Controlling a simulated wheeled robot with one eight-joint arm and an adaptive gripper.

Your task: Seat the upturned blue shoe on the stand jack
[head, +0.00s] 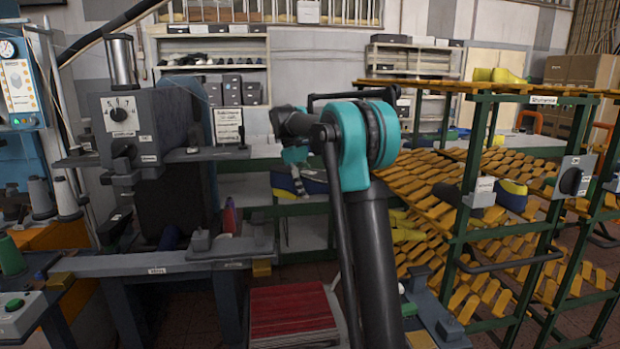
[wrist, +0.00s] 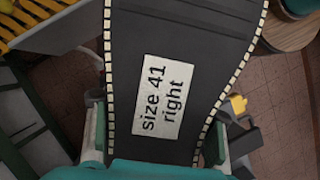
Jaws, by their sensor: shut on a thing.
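My gripper (head: 297,168) points down in the middle of the head view. It is shut on the blue shoe (head: 316,183), which hangs below it with some yellow showing. In the wrist view the shoe's dark sole (wrist: 190,40) faces the camera, with a pale stitched edge and a label reading "size 41 right". The fingers of my gripper (wrist: 155,140) press on both sides of the sole. The machine (head: 135,125) with a numbered dial stands at the left over a bench (head: 160,262). Small grey posts (head: 201,241) stand on the bench; I cannot tell surely which part is the stand jack.
A red stack (head: 290,312) sits low in front.

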